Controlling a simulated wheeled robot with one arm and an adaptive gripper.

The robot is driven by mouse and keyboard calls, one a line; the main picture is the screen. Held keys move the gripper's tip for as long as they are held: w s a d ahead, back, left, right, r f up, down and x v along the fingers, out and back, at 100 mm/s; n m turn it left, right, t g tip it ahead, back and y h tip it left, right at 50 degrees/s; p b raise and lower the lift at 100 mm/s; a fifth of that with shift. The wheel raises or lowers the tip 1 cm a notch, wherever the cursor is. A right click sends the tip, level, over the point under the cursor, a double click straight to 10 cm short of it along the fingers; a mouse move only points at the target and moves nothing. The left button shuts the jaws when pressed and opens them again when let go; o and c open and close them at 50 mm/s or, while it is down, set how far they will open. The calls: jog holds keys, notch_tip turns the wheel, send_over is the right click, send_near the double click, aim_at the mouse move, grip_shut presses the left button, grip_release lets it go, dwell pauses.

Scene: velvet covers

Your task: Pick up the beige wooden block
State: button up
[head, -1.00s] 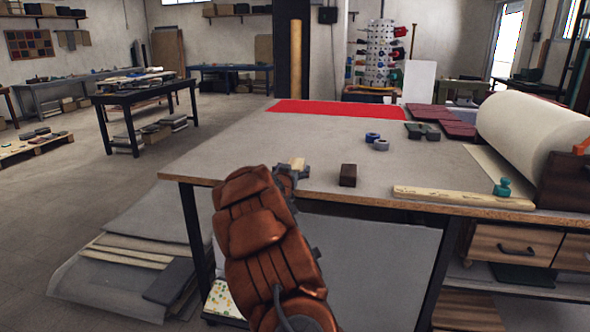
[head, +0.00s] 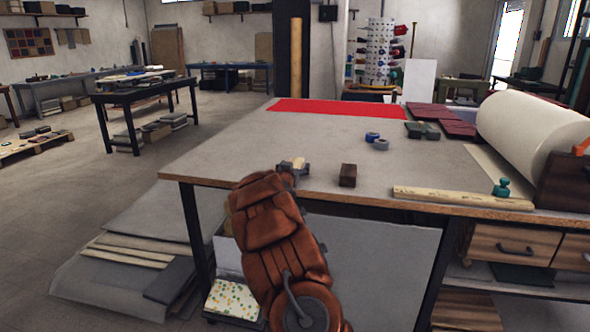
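The beige wooden block (head: 299,162) is a small pale piece near the front left part of the large grey-topped table (head: 260,143). My gripper (head: 296,168) is at the block, over the front edge of the table. My orange-brown arm reaches up to it from below. The gripper is small in view and partly hidden by my own arm, and the block's lower part is covered. I cannot tell whether the fingers are closed on the block or just around it.
A dark brown block (head: 348,175) stands close to the right of my gripper. Further right lie a long wooden strip (head: 455,198), a teal-knobbed object (head: 502,187) and a big cream roll (head: 530,130). Blue tape rolls (head: 380,144) sit behind. The table's left side is clear.

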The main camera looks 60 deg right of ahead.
jog(key=c, duration=1.1)
jog(key=shift+c, duration=0.2)
